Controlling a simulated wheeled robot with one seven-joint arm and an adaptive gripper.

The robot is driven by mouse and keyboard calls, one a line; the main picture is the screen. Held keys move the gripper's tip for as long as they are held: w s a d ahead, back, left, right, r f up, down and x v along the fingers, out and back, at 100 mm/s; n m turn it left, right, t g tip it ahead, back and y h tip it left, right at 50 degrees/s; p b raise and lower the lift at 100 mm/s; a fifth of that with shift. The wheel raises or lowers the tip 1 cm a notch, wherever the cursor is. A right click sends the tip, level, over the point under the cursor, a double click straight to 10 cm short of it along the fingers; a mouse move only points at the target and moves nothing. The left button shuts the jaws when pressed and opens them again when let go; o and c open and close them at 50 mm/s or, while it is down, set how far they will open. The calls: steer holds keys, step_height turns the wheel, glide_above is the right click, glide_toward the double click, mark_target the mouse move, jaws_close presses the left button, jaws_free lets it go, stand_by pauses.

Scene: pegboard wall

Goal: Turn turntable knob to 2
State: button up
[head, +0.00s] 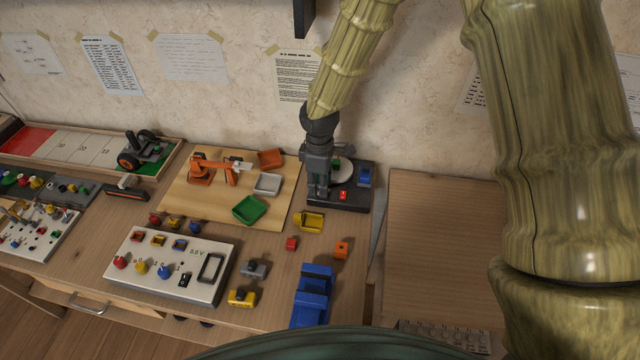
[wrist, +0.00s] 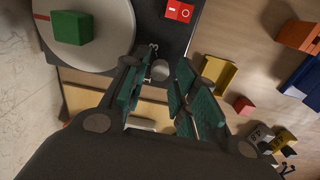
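The turntable is a black box (head: 352,204) with a pale round disc (wrist: 100,62) on top. A green block (wrist: 72,27) sits on the disc. A red switch (wrist: 179,11) is on the box top. In the head view my gripper (head: 321,196) hides the knob.
A blue block (head: 365,176) is at the box's right side. A yellow tray (head: 310,221), a red cube (head: 291,243) and an orange block (head: 341,249) lie in front. A wooden board (head: 190,205) with trays is to the left. The wall is close behind.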

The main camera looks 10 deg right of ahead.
steer(key=shift+f, duration=0.55)
steer(key=shift+c, duration=0.2)
jaws_close()
steer(key=shift+m, duration=0.3)
steer(key=m+p, duration=0.1)
steer(key=m, duration=0.4)
steer(key=shift+m+p, duration=0.3)
steer(key=shift+p, duration=0.05)
steer(key=m+p, duration=0.1)
steer(key=m, duration=0.4)
steer(key=shift+m, duration=0.4)
